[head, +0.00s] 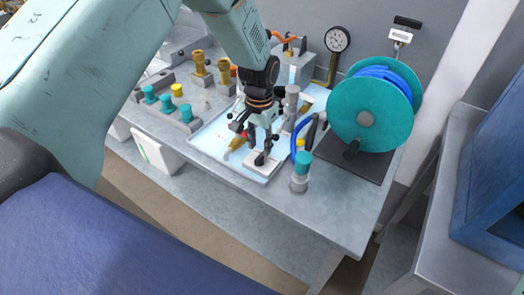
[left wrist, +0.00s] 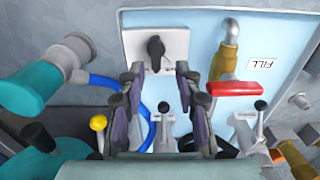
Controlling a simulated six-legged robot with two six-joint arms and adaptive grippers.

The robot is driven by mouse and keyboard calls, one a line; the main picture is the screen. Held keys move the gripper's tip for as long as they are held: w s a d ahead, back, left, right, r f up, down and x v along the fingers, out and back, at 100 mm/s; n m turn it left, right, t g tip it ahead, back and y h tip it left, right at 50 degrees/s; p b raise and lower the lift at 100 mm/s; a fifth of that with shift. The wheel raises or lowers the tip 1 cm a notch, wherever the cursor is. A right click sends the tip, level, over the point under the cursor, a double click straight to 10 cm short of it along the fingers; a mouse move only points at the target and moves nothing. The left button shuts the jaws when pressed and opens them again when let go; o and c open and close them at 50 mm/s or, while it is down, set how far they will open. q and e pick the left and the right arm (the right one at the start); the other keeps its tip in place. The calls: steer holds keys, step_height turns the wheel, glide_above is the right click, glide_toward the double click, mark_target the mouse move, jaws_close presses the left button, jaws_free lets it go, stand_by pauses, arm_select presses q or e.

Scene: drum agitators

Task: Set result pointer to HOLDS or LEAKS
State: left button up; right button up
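The result pointer is a black knob (head: 262,158) on a small white plate (head: 256,168) at the front of the light blue tray panel. In the left wrist view the black knob (left wrist: 155,48) stands on the white plate (left wrist: 178,42), top middle. I can read no HOLDS or LEAKS lettering on it. My left gripper (head: 256,138) is above the plate, close to the knob. In the left wrist view my left gripper (left wrist: 158,82) has its fingers apart, with a gap between them and the knob beyond their tips. My right gripper is not in view.
A teal hose reel (head: 368,112) stands right of the panel; a teal-topped fitting (head: 300,172) is at the bench's front. A red-handled valve (left wrist: 232,89) and a FILL label (left wrist: 264,65) are beside the plate. Brass and teal fittings (head: 186,113) stand left.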

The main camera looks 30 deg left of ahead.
mark_target(262, 154)
arm_select(q)
steer(key=f, duration=0.3)
steer(key=shift+w+d, duration=0.35)
steer(key=shift+d, duration=0.05)
steer(key=shift+s+a, duration=0.25)
steer(key=shift+s, duration=0.2)
steer(key=shift+w+d+f, duration=0.1)
steer(key=shift+w+d, duration=0.1)
steer(key=shift+w, duration=0.2)
steer(key=c, duration=0.5)
steer(key=shift+s+a, duration=0.1)
steer(key=shift+s, duration=0.15)
jaws_close()
